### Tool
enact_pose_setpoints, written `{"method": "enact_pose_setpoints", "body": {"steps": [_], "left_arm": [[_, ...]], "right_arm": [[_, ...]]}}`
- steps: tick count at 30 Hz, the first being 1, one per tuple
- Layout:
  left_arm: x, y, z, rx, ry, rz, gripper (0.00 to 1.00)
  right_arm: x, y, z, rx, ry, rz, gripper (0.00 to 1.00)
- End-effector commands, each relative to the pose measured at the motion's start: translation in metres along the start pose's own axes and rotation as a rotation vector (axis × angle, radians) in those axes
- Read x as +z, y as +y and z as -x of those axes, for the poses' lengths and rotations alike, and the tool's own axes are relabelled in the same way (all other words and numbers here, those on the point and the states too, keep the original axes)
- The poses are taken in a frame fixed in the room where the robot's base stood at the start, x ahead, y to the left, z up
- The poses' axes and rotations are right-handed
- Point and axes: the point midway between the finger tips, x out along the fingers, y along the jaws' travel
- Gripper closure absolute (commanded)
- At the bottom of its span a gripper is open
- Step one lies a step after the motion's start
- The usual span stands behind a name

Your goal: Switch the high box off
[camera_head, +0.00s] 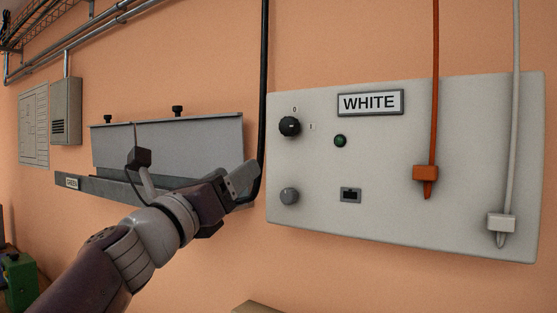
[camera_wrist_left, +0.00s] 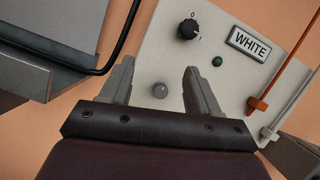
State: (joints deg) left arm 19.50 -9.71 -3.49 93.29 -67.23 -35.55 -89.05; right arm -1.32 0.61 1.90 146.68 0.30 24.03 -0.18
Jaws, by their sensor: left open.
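A pale wall panel labelled WHITE (camera_head: 330,220) carries a black rotary knob (camera_head: 289,126) with marks 0 above and I to its right. The knob also shows in the left wrist view (camera_wrist_left: 188,28); its exact pointer direction is too small to tell. A dark green lamp (camera_head: 340,141) sits right of the knob, and a grey round button (camera_head: 289,196) below it. My left gripper (camera_head: 248,180) is open and empty, at the panel's left edge, lower than the black knob. In the left wrist view its fingers (camera_wrist_left: 160,75) frame the grey button, apart from the knob. My right gripper is not in view.
A grey tray-like housing (camera_head: 170,143) is on the wall left of the panel, with a black cable (camera_head: 264,70) between them. An orange plug (camera_head: 425,174) and a white plug (camera_head: 501,222) hang at the panel's right. Wall cabinets (camera_head: 66,110) stand far left.

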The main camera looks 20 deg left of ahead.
Motion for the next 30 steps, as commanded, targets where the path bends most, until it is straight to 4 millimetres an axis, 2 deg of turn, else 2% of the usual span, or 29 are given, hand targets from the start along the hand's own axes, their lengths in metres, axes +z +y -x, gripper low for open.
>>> {"method": "enact_pose_setpoints", "body": {"steps": [1, 4, 12, 18, 22, 30], "left_arm": [[0.015, -0.012, 0.001, -0.037, -0.011, -0.109, 0.39], [0.027, -0.025, -0.006, -0.076, -0.015, -0.218, 0.39], [0.030, -0.031, -0.074, -0.078, -0.013, -0.217, 0.39], [0.028, -0.033, -0.112, -0.075, -0.013, -0.216, 0.39], [0.025, -0.033, -0.121, -0.074, -0.014, -0.217, 0.39], [0.023, -0.032, -0.122, -0.073, -0.014, -0.216, 0.39]], "right_arm": [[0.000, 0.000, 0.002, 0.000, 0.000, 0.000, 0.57], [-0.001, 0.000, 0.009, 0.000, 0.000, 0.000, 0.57], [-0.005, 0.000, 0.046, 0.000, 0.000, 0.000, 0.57], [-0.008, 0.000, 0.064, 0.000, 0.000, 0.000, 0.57], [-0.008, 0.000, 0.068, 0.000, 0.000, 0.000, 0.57], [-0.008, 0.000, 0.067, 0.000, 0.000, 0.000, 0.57]]}}
